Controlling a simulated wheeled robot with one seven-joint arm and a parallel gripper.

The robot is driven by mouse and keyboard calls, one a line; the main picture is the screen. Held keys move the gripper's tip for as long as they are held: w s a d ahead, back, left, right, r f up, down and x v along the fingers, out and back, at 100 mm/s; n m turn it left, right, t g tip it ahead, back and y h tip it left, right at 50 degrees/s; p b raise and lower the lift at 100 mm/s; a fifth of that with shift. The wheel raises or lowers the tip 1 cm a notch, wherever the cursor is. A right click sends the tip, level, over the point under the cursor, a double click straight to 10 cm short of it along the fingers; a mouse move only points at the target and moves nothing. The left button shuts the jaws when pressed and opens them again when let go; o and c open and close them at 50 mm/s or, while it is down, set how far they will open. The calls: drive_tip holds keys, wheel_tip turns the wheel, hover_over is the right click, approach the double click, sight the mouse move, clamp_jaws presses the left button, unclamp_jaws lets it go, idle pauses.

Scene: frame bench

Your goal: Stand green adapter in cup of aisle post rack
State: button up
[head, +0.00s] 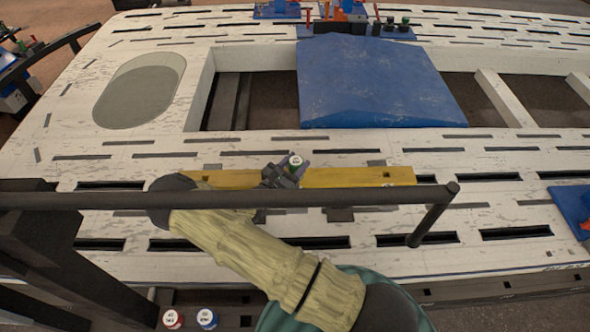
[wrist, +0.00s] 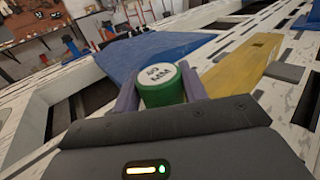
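The green adapter (wrist: 162,88) is a short green cylinder with a white, lettered top. In the wrist view it sits between the two purple fingers of my gripper (wrist: 160,95), which touch or nearly touch its sides. In the head view the green adapter (head: 295,161) shows small at the tip of my gripper (head: 285,170), above the yellow bar on the bench. I cannot pick out the aisle post rack or its cup with certainty. My arm hides part of the bench.
The white slotted bench (head: 90,150) carries a yellow bar (head: 360,177) and a blue panel (head: 370,90). A dark rail crosses in front. A red-sided piece (head: 173,319) and a blue-sided piece (head: 207,318) with white tops stand at the near edge. Colored parts stand at the back.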

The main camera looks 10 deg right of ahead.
drive_tip(key=shift+d, duration=0.1)
drive_tip(key=shift+c, duration=0.6)
wheel_tip(320, 180, up, 10)
drive_tip(key=shift+r+p, duration=0.1)
drive_tip(key=shift+p, duration=0.95)
drive_tip(key=shift+d+r+n+t+y, duration=0.45)
drive_tip(key=shift+d+n+t+y, duration=0.15)
drive_tip(key=shift+d+t, duration=0.1)
drive_tip(key=shift+s+d+n+t+y, duration=0.1)
drive_tip(key=shift+d+n+t+y, duration=0.05)
drive_tip(key=shift+n+t+y, duration=0.75)
drive_tip(key=shift+y, duration=0.2)
drive_tip(key=shift+s+f+n+t+y, duration=0.1)
drive_tip(key=shift+f+n+t+y, duration=0.15)
drive_tip(key=shift+n+t+y, duration=0.35)
drive_tip(key=shift+s+a+f+n+t+y, duration=0.2)
drive_tip(key=shift+f+n+y, duration=0.2)
drive_tip(key=shift+y, duration=0.25)
drive_tip(key=shift+s+a+f+n+t+y, duration=0.15)
drive_tip(key=shift+f+n+t+y, duration=0.2)
drive_tip(key=shift+y, duration=0.35)
drive_tip(key=shift+s+a+f+n+t+y, duration=0.15)
drive_tip(key=shift+a+f+n+y, duration=0.1)
drive_tip(key=shift+n+y, duration=0.3)
